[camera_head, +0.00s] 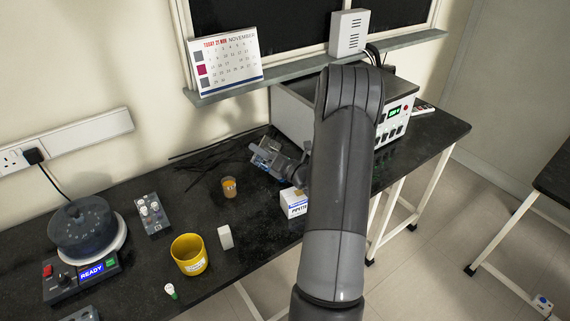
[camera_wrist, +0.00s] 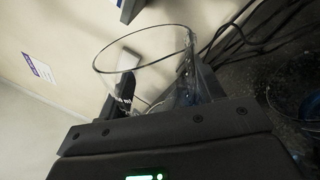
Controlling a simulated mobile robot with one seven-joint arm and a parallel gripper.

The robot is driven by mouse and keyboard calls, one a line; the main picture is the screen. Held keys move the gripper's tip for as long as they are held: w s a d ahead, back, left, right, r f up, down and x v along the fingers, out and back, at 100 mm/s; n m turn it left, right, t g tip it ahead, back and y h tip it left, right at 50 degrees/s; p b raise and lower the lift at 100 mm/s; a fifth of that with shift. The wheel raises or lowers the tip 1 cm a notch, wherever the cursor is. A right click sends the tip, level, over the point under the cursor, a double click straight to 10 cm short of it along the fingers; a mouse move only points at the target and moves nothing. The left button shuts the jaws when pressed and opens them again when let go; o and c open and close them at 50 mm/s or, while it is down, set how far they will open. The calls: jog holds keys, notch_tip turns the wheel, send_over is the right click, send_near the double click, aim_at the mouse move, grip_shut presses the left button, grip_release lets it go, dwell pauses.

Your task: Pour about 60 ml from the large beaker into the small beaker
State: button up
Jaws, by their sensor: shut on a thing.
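My gripper (camera_head: 284,160) is shut on a clear glass beaker, which I take as the large beaker (camera_head: 262,151), above the back of the bench. In the wrist view the wide rim and clear wall of the large beaker (camera_wrist: 150,68) rise between the dark fingers of my gripper (camera_wrist: 165,118). Its contents are hard to make out. A small glass vessel with orange liquid (camera_head: 229,187), probably the small beaker, stands upright on the bench, left of and nearer than my gripper, apart from the held beaker. Another glass rim (camera_wrist: 290,95) shows at the right edge of the wrist view.
A white pipette box (camera_head: 294,205) stands close to my gripper, with a grey instrument (camera_head: 396,118) behind my arm. A yellow pot (camera_head: 188,257), a white block (camera_head: 225,237) and a centrifuge-like device (camera_head: 85,230) stand to the left. Dark cables (camera_head: 205,160) lie at the back.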

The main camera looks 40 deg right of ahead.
aim_at(254, 163)
jog(key=shift+a+f+n, duration=0.15)
jog(key=shift+f+n, duration=0.3)
jog(key=shift+n, duration=0.45)
jog(key=n, duration=0.1)
jog(key=a+n, duration=0.1)
jog(key=a+n+g, duration=0.1)
jog(key=n, duration=0.1)
jog(key=shift+s+a+f+y+b, duration=0.1)
jog(key=shift+s+f+y+b, duration=0.2)
jog(key=shift+f, duration=0.05)
jog(key=shift+s+a+f+n+g, duration=0.1)
jog(key=shift+a+n, duration=0.15)
jog(key=shift+n, duration=0.35)
jog(key=shift+a+f+n+g, duration=0.1)
jog(key=shift+a+f+n, duration=0.1)
jog(key=shift+n, duration=0.4)
jog(key=shift+s+a+f+n+g, duration=0.1)
jog(key=shift+a+n, duration=0.15)
jog(key=shift+n, duration=0.35)
